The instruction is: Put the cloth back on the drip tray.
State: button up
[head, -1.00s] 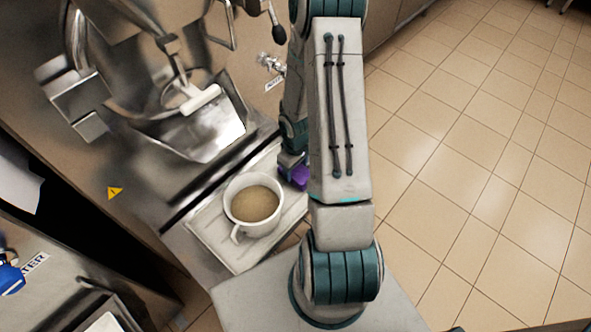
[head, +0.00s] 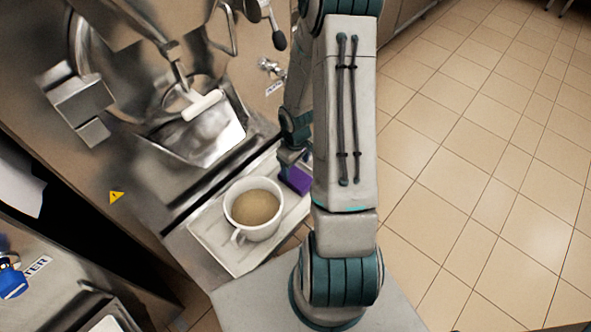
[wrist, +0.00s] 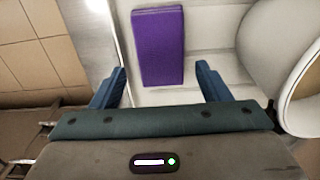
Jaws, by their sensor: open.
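The purple cloth (wrist: 158,46) is a folded block lying on the pale drip tray (wrist: 205,40) in the wrist view. My gripper (wrist: 162,82) is open, with a finger on each side of the cloth's near end and nothing held between them. In the head view the cloth (head: 295,179) shows at the right end of the drip tray (head: 222,256), partly hidden by my arm. My gripper (head: 290,160) is mostly hidden behind the arm there, close to the cloth.
A white cup (head: 254,209) of tan liquid stands on the tray, left of the cloth; its rim also shows at the right in the wrist view (wrist: 290,80). The freezer's metal chute (head: 205,130) is above the tray. Tiled floor lies to the right.

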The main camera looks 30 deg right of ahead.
notch_tip(320, 180, up, 7)
jog(key=p, duration=0.1)
notch_tip(320, 180, up, 15)
jog(key=m+t+h, duration=0.1)
jog(key=m, duration=0.1)
send_over(296, 177)
jog(key=s+a, duration=0.4)
jog(key=a, duration=0.1)
jog(key=s+a+r+m+t+y, duration=0.1)
jog(key=s+a+r+m, duration=0.1)
jog(key=s+a+r, duration=0.5)
jog(key=shift+s+r+t, duration=0.3)
jog(key=shift+s+r, duration=0.3)
jog(key=shift+r, duration=0.3)
jog(key=shift+r, duration=0.1)
jog(key=p+v, duration=0.3)
jog(key=shift+w+r, duration=0.1)
jog(key=shift+w, duration=0.25)
